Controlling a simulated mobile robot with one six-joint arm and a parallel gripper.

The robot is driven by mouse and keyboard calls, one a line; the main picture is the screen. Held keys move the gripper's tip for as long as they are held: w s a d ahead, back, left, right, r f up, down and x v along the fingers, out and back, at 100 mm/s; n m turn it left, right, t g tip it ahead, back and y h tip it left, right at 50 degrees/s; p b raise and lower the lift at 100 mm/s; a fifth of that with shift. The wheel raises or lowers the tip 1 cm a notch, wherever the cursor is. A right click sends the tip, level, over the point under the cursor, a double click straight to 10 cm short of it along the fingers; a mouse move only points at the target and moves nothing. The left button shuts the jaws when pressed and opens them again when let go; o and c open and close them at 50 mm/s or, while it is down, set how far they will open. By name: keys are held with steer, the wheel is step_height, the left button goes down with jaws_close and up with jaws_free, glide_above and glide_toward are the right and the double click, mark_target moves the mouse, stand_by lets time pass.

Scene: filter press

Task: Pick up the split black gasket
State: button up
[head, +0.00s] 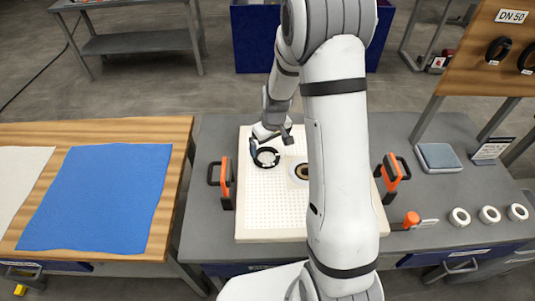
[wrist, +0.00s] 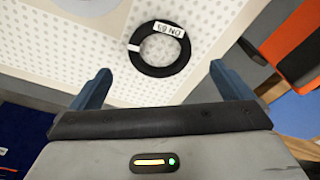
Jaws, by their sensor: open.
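A black ring gasket (head: 264,166) lies flat on the left part of the white perforated filter plate (head: 262,212). In the wrist view the gasket (wrist: 160,71) carries a white "DN 65" label on its far side and has a small white mark on its left side. I cannot tell whether that mark is the split. My gripper (head: 270,141) is open and empty, just behind and above the gasket. In the wrist view its two blue fingers (wrist: 160,74) are spread wider than the ring, one on each side, apart from it.
Orange-black handles (head: 226,182) (head: 391,172) flank the plate. A round port (head: 301,171) is partly hidden by my arm. Several white rings (head: 459,217), an orange-handled tool (head: 412,219) and a grey-blue pad (head: 438,157) lie right.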

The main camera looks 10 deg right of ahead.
mark_target(266, 158)
steer(key=shift+w+a+f+p, duration=0.1)
steer(key=shift+w+f+p, duration=0.2)
steer(key=shift+f, duration=0.8)
steer(key=shift+w+a+f+p, duration=0.15)
steer(key=shift+f+p, duration=0.3)
steer(key=shift+f, duration=0.6)
steer(key=shift+w+f+p, duration=0.25)
steer(key=shift+f+p, duration=0.1)
steer(key=shift+f, duration=0.75)
steer(key=c, duration=1)
steer(key=shift+r, duration=0.15)
